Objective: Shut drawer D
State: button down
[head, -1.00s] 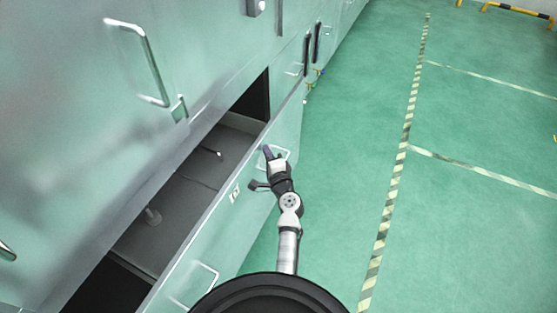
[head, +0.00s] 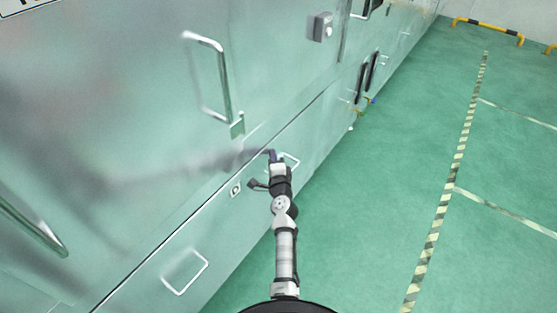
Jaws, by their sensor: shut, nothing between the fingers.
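Drawer D (head: 222,220) is the long low drawer in the green cabinet, with a white label bearing a dark mark (head: 236,190). Its front now sits about flush with the cabinet face, with only a thin dark line along its top edge. It has two pale handles, one at the lower left (head: 186,272) and one near my gripper (head: 290,161). My gripper (head: 272,155) is shut and empty, at the drawer front beside the right handle. Whether it touches the front is hard to tell. The drawer's inside is hidden.
The cabinet door above has a long metal handle (head: 222,80) and a latch (head: 237,125). Dark handles (head: 366,78) stick out farther along the cabinet row. The green floor (head: 400,190) to the right is clear, with striped tape lines (head: 450,180).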

jog(key=shift+w+a+r, duration=0.15)
jog(key=shift+w+a, duration=0.1)
jog(key=shift+a, duration=0.25)
